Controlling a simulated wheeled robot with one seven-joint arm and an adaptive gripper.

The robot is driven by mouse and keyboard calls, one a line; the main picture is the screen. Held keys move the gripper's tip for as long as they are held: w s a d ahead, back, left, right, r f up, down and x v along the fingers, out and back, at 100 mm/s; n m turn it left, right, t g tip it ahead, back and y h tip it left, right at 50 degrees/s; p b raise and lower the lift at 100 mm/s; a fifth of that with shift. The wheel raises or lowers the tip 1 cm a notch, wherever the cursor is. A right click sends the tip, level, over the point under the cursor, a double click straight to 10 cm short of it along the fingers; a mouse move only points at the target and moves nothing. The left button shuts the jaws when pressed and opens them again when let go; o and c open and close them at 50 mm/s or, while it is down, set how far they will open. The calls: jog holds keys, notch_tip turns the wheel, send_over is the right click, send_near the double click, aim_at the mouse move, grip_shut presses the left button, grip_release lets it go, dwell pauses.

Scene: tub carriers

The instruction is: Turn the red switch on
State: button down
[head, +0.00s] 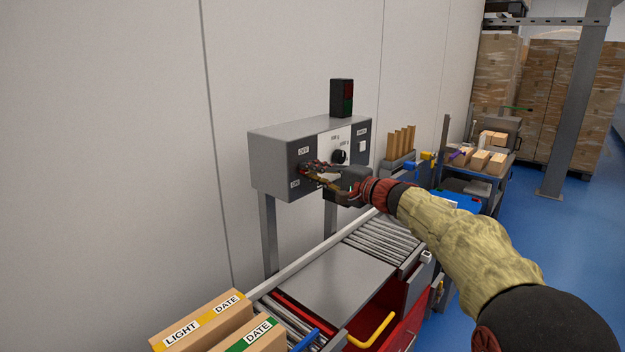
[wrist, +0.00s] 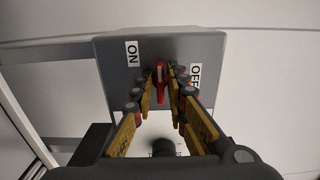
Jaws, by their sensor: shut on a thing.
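The red switch (wrist: 160,82) shows in the wrist view on the dark end face of the grey control box (head: 276,172). It lies between the ON label (wrist: 132,53) on the left and the OFF label (wrist: 195,75) on the right. In the head view OFF is above and ON is below. My gripper (wrist: 162,80) is shut on the red switch, one yellow finger on each side. In the head view my gripper (head: 309,170) reaches the box face from the right and largely hides the switch. I cannot tell the switch's exact position.
The box stands on grey legs by the white wall, with a black knob (head: 339,157) and a red-green lamp (head: 342,98) on top. Below run a roller conveyor (head: 380,240) and a grey plate (head: 335,282). Labelled cartons (head: 205,325) sit at front left.

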jog(key=shift+f, duration=0.15)
jog(key=c, duration=1.9)
grip_release()
jog(key=shift+o, duration=0.3)
jog(key=v, duration=1.2)
